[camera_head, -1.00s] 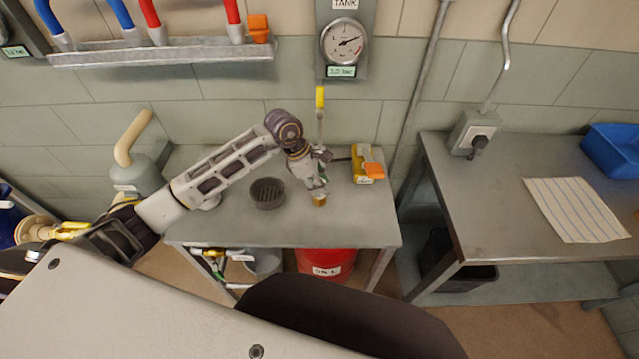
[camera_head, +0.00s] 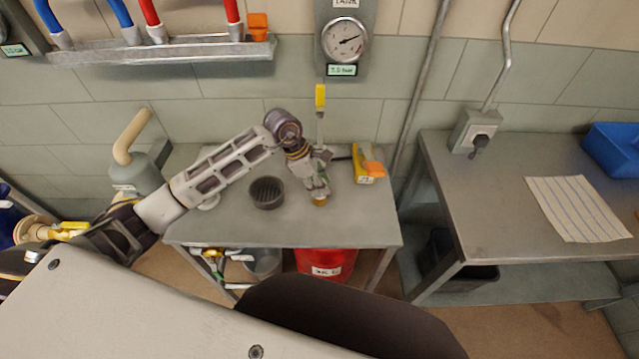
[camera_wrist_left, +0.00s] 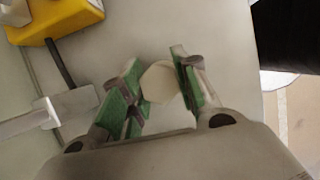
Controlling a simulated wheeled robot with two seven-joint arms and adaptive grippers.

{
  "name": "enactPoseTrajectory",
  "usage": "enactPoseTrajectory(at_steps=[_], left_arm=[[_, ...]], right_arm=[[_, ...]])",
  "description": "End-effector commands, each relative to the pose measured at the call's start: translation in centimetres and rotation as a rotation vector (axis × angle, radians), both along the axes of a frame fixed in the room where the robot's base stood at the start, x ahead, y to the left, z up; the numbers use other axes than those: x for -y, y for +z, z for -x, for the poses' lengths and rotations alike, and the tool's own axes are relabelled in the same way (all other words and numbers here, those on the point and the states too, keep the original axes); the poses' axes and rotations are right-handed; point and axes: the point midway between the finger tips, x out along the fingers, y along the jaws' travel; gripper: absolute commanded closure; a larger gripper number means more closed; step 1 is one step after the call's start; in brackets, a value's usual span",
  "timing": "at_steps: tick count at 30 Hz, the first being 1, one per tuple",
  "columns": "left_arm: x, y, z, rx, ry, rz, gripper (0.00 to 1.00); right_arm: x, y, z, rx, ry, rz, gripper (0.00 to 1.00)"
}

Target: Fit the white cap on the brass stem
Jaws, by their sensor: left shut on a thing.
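The brass stem (camera_head: 319,202) shows as a small gold piece directly below the fingertips, near the table's front edge. In the wrist view the stem is hidden. I cannot tell whether the cap touches the stem or sits on it. My right gripper is not in view.
A dark round dish (camera_head: 267,193) stands left of the gripper. A yellow and orange device (camera_head: 367,165) lies to its right. A second table (camera_head: 480,205) stands at the right.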

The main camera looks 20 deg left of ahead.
Motion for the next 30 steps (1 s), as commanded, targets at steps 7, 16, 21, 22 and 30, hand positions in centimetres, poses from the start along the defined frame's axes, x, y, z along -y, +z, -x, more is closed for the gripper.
enactPoseTrajectory(at_steps=[7,16,21,22,30], left_arm=[[-0.01,-0.2,-0.01,0.0,0.0,0.0,0.86],[0.01,-0.34,0.01,0.0,0.0,0.001,0.86],[0.02,-0.33,0.01,0.0,0.0,0.001,0.86],[0.02,-0.33,0.01,0.0,0.0,0.001,0.86],[0.01,-0.33,0.01,0.0,0.0,0.0,0.67]], right_arm=[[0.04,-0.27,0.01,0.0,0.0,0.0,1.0],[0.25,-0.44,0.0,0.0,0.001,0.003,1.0],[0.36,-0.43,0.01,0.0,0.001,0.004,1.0],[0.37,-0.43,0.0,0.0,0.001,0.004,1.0],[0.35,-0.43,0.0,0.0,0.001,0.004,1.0]])
